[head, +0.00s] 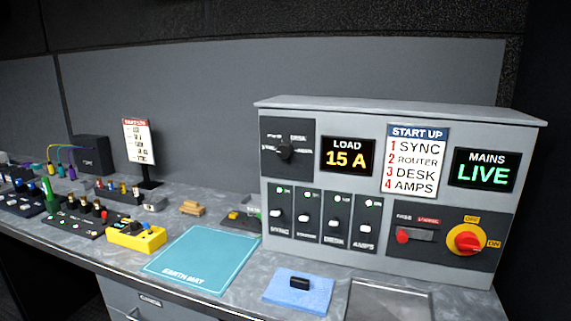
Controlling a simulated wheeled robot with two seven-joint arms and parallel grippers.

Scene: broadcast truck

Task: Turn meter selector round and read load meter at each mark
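The meter selector (285,151) is a black rotary knob on a dark plate at the upper left of the grey power panel (400,265). Small white labels surround it; they are too small to read surely, and I cannot tell which mark it points at. The load meter (347,156), just right of the selector, shows "LOAD 15 A" in amber. Neither of my grippers is in view, and nothing touches the selector.
Several rocker switches (309,217) with green lights sit below the selector. A red and yellow rotary switch (467,240) is at lower right, under a "MAINS LIVE" display (486,170). A blue sponge-like block (299,291) with a black piece and a teal mat (203,259) lie in front.

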